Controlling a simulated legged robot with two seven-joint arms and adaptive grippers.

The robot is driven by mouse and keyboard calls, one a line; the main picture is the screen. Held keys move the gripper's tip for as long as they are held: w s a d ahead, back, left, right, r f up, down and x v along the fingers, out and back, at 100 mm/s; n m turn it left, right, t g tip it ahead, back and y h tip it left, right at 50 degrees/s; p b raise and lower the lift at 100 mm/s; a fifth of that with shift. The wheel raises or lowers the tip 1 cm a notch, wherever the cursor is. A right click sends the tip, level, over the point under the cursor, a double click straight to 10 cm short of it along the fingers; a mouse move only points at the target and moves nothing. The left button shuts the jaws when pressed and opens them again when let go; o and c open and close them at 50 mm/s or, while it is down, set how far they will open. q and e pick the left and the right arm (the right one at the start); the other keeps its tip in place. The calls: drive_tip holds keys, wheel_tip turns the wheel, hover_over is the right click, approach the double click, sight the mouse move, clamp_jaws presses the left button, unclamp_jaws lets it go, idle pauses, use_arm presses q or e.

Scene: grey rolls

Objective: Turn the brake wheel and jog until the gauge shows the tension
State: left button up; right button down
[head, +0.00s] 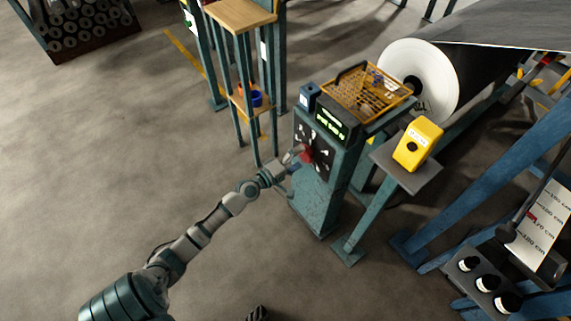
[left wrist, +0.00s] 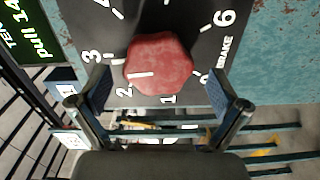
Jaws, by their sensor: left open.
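The brake wheel is a red knob (left wrist: 160,63) on a black dial marked BRAKE, with numbers around it; its white mark lies near the 2. It shows in the head view (head: 306,155) on a teal console (head: 318,200). My left gripper (left wrist: 156,86) is open, with a finger on either side of the knob's lower part; I cannot tell whether they touch it. The green gauge display (head: 331,124) is partly cut off in the left wrist view (left wrist: 25,30) and reads "pull 14". A yellow box (head: 417,143) with a black button stands right of the console.
Behind is a large white roll (head: 420,78). A wooden shelf stand (head: 240,16) stands left of the console. A dark striped piece at the bottom edge may be my right gripper (head: 257,313).

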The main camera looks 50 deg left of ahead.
use_arm(q)
drive_tip(key=s+a, duration=0.1)
drive_tip(key=s, duration=0.8)
drive_tip(key=shift+s+a, duration=0.15)
drive_tip(key=shift+s, duration=0.1)
drive_tip(key=shift+f, duration=0.1)
